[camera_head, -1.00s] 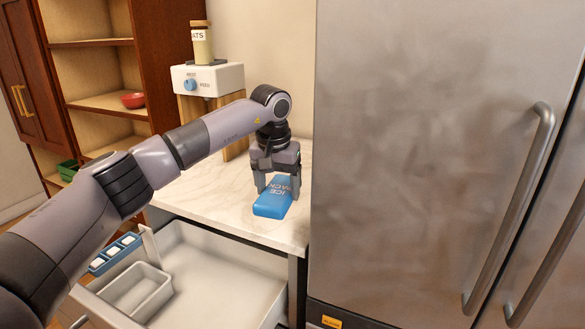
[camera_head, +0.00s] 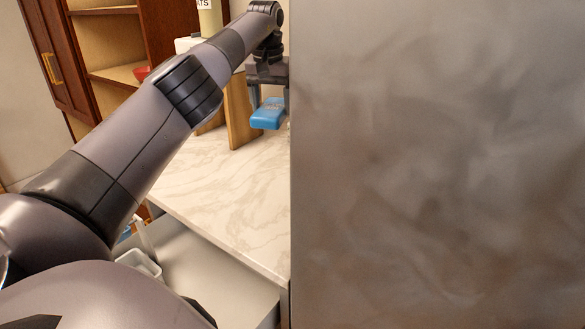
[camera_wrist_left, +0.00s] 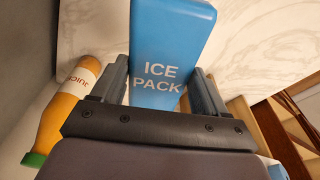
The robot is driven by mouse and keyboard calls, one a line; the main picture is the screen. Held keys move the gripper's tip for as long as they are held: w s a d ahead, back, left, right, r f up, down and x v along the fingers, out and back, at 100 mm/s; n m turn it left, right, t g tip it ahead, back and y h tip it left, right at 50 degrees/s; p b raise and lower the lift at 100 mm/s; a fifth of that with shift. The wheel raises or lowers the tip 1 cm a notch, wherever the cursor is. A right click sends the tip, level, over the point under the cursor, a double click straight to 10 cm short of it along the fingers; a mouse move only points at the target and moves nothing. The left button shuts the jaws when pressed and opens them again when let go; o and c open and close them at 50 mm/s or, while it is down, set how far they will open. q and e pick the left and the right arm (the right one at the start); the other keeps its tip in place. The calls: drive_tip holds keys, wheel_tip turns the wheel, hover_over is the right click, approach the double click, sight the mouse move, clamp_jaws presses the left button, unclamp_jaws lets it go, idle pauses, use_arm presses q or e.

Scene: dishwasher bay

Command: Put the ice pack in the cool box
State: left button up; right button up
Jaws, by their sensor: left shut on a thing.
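The blue ice pack (camera_head: 268,114) is held above the marble counter by my left gripper (camera_head: 267,95) in the head view. In the left wrist view the ice pack (camera_wrist_left: 165,50), lettered "ICE PACK", sits between the two fingers of my left gripper (camera_wrist_left: 158,92), which is shut on it. Part of the gripper in the head view is cut off by the fridge edge. No cool box shows in either view. My right gripper is not in view.
The large steel fridge (camera_head: 440,160) fills the right side. The marble counter (camera_head: 215,185) below the ice pack is clear. An open drawer (camera_head: 215,275) juts out under it. A juice bottle (camera_wrist_left: 65,115) shows beside the gripper in the wrist view. Wooden shelves (camera_head: 115,45) stand behind.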

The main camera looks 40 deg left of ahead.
use_arm(q)
wheel_tip(320, 180, down, 14)
drive_tip(key=shift+s+f+b, duration=0.15)
drive_tip(key=shift+f+b, duration=0.1)
drive_tip(key=shift+b, duration=0.85)
drive_tip(key=shift+f, duration=2.4)
drive_tip(key=shift+f, duration=0.1)
drive_tip(key=o, duration=1.3)
